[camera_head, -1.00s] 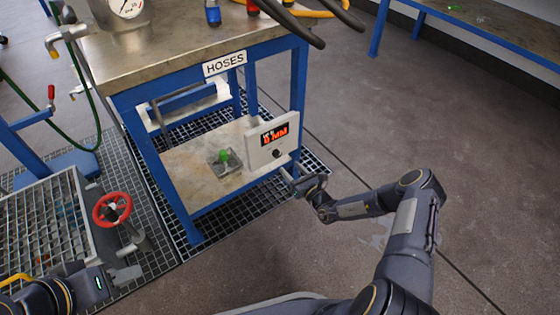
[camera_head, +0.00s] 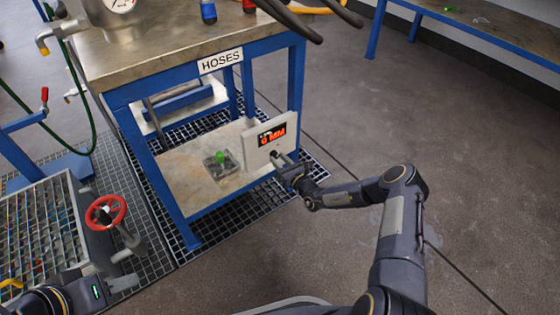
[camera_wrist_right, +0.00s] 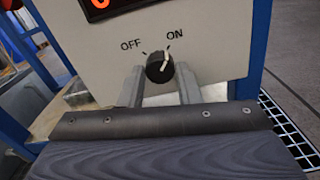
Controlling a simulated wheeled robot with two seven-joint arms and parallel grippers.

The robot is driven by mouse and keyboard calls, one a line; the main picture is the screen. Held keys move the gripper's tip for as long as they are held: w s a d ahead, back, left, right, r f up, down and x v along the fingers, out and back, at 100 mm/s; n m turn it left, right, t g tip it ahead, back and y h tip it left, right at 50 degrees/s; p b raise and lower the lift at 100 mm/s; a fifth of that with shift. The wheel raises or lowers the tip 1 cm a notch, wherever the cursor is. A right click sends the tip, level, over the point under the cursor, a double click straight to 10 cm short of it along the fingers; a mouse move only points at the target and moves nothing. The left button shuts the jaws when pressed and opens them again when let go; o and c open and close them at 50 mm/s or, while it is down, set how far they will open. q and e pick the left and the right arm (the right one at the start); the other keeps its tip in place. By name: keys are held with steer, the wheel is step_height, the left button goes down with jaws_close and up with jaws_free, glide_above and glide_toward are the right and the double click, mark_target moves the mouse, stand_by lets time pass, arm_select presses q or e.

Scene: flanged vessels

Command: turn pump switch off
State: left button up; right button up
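The pump switch (camera_wrist_right: 159,68) is a round black knob with a white pointer line on a light panel. Its pointer is turned toward the ON label, with OFF at upper left. The panel, a box with a red digital display (camera_head: 271,135), is at the right of the blue table's lower shelf. My right gripper (camera_wrist_right: 160,84) is open, its two fingers apart on either side just below the knob; I cannot tell whether they touch it. In the head view my right gripper (camera_head: 280,160) is at the panel's lower front and hides the knob. My left gripper (camera_head: 125,284) is at the lower left, away from the panel.
The blue table (camera_head: 190,65) has a sign reading HOSES. A red valve wheel (camera_head: 106,212) stands at left near a grated bin (camera_head: 40,225). Open floor lies right of the table.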

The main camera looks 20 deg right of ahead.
steer(key=shift+c, duration=1.1)
steer(key=n+p, duration=0.3)
steer(key=shift+r, duration=0.15)
steer(key=n+p, duration=0.2)
steer(key=n, duration=0.1)
steer(key=shift+n+p, duration=0.35)
steer(key=shift+n, duration=0.05)
steer(key=n+p, duration=0.2)
steer(key=n, duration=0.2)
steer(key=shift+n+p, duration=0.3)
steer(key=shift+p, duration=0.05)
steer(key=shift+f+n+p, duration=0.2)
steer(key=shift+n+p, duration=0.95)
steer(key=shift+n, duration=1.05)
